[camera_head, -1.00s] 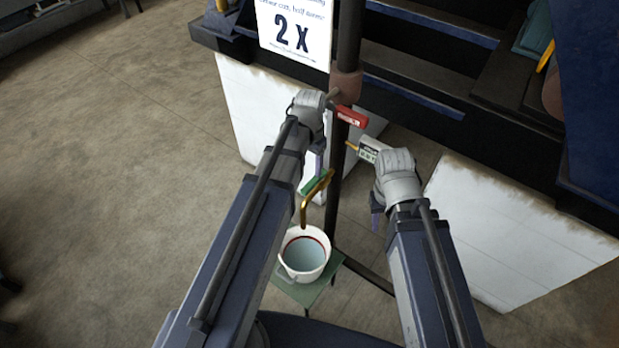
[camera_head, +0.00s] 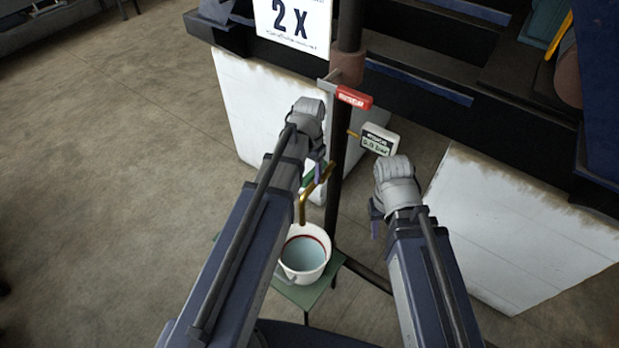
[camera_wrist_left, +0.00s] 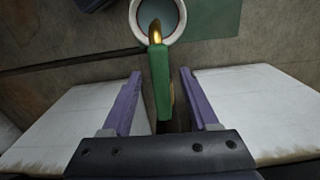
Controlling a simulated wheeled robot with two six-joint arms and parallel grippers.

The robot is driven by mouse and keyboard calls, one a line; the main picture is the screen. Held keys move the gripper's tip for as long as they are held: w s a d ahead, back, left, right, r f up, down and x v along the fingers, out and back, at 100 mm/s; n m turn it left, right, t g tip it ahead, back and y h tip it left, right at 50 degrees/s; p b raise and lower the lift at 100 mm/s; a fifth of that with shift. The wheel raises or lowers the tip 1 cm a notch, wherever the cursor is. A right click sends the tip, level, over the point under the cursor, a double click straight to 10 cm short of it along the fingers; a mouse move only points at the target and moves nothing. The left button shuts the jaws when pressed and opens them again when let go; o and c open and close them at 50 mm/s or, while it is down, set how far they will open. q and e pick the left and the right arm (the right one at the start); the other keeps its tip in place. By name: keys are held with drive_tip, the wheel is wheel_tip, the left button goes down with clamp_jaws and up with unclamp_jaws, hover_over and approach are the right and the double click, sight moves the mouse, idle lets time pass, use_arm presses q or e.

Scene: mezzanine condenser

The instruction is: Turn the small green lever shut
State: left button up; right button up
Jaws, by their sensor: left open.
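The small green lever (camera_wrist_left: 160,82) lies between the two purple fingers of my left gripper (camera_wrist_left: 158,78) in the left wrist view, with gaps to both sides. In the head view only a bit of the green lever (camera_head: 308,179) shows beside my left gripper (camera_head: 318,172), at the brass spout (camera_head: 303,207). My left gripper is open around the lever. My right gripper (camera_head: 376,218) is at the right of the dark pipe, with nothing seen in it; its fingers are mostly hidden by its wrist.
A white bucket (camera_head: 304,232) holding liquid stands under the spout on a green stand (camera_head: 332,270). A red lever (camera_head: 353,97) and a small gauge box (camera_head: 379,139) are on the dark vertical pipe (camera_head: 337,185). White panels stand on both sides.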

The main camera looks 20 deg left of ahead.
use_arm(q)
drive_tip(key=shift+f, duration=0.1)
drive_tip(key=shift+c, duration=0.3)
clamp_jaws()
idle(1.1)
